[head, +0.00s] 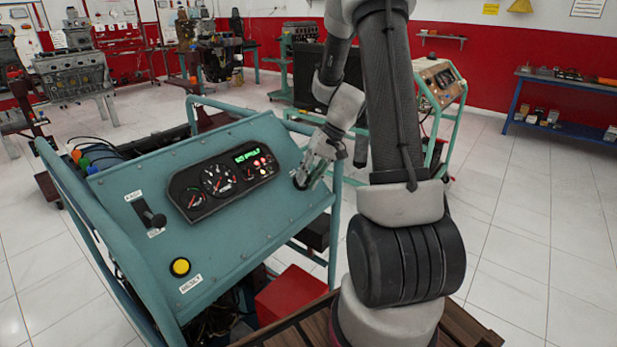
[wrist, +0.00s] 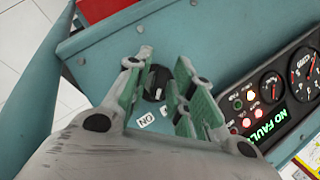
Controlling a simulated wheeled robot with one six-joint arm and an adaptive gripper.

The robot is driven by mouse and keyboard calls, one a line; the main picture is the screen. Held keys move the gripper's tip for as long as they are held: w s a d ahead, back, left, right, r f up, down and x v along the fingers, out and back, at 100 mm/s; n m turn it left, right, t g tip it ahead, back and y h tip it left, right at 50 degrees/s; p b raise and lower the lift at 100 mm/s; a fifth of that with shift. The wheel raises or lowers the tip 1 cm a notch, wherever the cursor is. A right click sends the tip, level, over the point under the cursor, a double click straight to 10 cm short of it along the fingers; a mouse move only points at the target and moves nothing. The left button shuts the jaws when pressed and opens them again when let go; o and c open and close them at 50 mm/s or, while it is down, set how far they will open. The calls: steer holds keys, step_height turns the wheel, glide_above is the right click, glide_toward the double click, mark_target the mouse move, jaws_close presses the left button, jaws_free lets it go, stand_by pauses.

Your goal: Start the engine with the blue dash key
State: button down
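The blue-teal dash panel (head: 130,215) stands at the left in the head view and also fills much of the wrist view (wrist: 210,40). Its black key switch (wrist: 156,82) shows in the wrist view, with an ON label (wrist: 146,120) beside it. My gripper (wrist: 162,62) is over the switch, one finger on each side. The fingers are apart, with visible gaps to the switch. In the head view my gripper (head: 308,172) is at the panel's right end and mostly hides the switch. I cannot make out which way the key is turned.
The gauge cluster (head: 222,178) shows a green NO FAULT display and lit red lamps. A black lever (head: 150,212) and a yellow RESET button (head: 180,267) are on the panel's left part. Another trainer (head: 440,80) stands behind my arm. Tiled floor is open at right.

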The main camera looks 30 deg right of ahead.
stand_by(0.3)
steer(key=n+h, duration=0.2)
steer(key=n, duration=0.1)
steer(key=shift+a, duration=0.1)
steer(key=n+h, duration=0.2)
steer(key=n, duration=0.2)
steer(key=shift+h, duration=0.3)
steer(key=shift+n, duration=0.3)
stand_by(0.3)
steer(key=c, duration=1.5)
jaws_free()
steer(key=shift+r, duration=0.1)
